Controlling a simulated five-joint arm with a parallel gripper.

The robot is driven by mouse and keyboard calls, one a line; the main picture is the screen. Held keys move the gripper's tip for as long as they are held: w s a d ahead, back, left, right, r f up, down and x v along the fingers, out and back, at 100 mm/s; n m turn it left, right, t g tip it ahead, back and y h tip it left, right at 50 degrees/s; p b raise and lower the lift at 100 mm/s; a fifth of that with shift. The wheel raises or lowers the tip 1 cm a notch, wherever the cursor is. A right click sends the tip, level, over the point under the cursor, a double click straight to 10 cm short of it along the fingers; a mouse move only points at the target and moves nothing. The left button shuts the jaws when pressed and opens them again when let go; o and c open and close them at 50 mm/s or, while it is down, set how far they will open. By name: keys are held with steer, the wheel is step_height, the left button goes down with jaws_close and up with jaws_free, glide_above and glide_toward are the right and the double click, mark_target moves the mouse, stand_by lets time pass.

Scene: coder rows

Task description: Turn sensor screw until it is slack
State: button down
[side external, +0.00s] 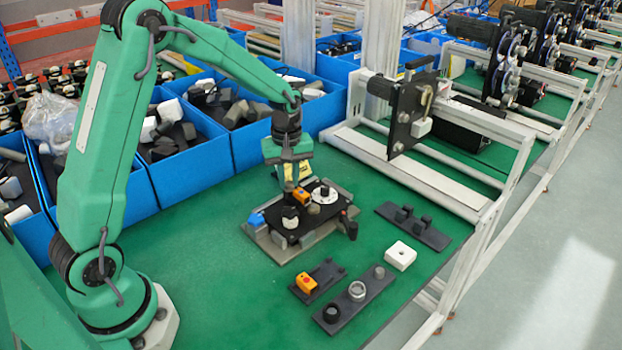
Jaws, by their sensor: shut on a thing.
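My gripper (295,182) points straight down over a dark fixture plate (284,238) on the green table. Its fingers are closed at an orange block (302,197) on the plate, which appears to be the sensor. The screw is too small to make out and is hidden at the fingertips. Beside the block are a white dial-like disc (325,193) with a black knob, and a pale round knob (290,218). A blue piece (256,220) sits at the plate's left edge and a dark lever-like part (348,226) at its right.
In front lie a dark holder with an orange part (306,282), a dark strip with round parts (346,306), a white box (400,255) and a dark bracket (412,226). Blue bins (195,160) stand behind. A metal frame (440,185) stands at right. The front-left table is clear.

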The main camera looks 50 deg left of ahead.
steer(key=n, duration=0.3)
steer(key=shift+n, duration=0.4)
steer(key=n, duration=0.4)
steer(key=c, duration=1.4)
jaws_free()
steer(key=shift+c, duration=0.2)
steer(key=m, duration=1)
